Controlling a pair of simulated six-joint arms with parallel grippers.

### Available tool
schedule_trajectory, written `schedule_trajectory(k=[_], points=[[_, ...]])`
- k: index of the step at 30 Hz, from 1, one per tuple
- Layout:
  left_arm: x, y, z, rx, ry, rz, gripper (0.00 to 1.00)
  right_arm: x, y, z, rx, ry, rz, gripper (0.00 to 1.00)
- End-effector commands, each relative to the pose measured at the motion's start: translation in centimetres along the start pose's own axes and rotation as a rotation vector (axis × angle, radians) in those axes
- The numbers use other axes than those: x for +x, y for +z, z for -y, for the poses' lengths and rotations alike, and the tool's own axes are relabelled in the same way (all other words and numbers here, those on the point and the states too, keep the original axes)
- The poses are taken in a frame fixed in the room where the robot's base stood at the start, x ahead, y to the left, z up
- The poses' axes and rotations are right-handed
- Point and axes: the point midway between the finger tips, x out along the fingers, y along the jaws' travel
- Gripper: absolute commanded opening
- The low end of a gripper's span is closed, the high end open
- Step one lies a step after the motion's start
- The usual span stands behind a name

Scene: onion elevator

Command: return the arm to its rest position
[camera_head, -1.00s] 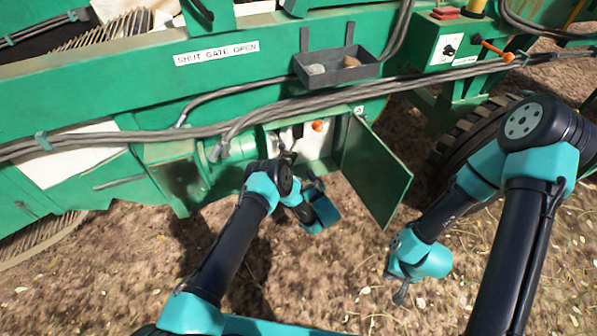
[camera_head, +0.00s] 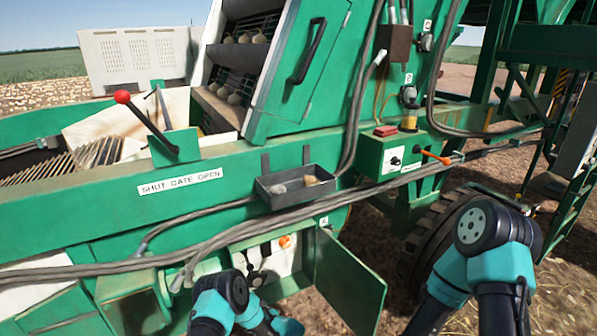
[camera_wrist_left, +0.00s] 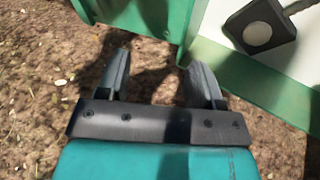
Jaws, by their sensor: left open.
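My left arm (camera_head: 225,300) comes in at the bottom of the head view, in front of the open green cabinet, with its far end low at the picture's edge. In the left wrist view my left gripper (camera_wrist_left: 158,75) has its two dark fingers spread, with nothing but ground and shadow between them. The gripper is beside a green edge and a white panel (camera_wrist_left: 225,20) carrying a dark square part with a round grey face (camera_wrist_left: 257,34). My right arm (camera_head: 490,260) stands bent at the lower right. Its gripper is outside the picture.
The cabinet door (camera_head: 348,285) hangs open to the right, close to my left arm. Inside are an orange knob (camera_head: 285,241) and dark fittings. A small tray (camera_head: 292,197), cables (camera_head: 225,237) and a red-knobbed lever (camera_head: 147,122) are above. A wheel (camera_head: 425,245) stands behind my right arm.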

Motion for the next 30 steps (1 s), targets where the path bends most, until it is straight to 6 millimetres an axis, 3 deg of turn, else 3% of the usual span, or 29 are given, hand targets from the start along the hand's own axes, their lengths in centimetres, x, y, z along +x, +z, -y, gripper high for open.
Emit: schedule_trajectory(k=[3,7,15,23,30], points=[[1.2,-2.2,-4.1,-0.014,0.124,-0.235,0.60,0.0,0.0,0.0,0.000,0.000,0.000,0.00],[0.9,-4.6,-8.9,-0.065,0.275,-0.486,0.60,0.0,0.0,0.0,0.000,0.000,0.000,0.00],[-3.8,-7.5,-17.8,-0.292,0.629,-0.944,0.60,0.0,0.0,0.0,0.000,0.000,0.000,0.00],[-10.2,-7.1,-23.4,-0.662,0.995,-1.260,0.60,0.0,0.0,0.0,0.000,0.000,0.000,0.00],[-14.4,-4.5,-26.3,-1.131,1.314,-1.392,0.60,0.0,0.0,0.0,0.000,0.000,0.000,0.00]])
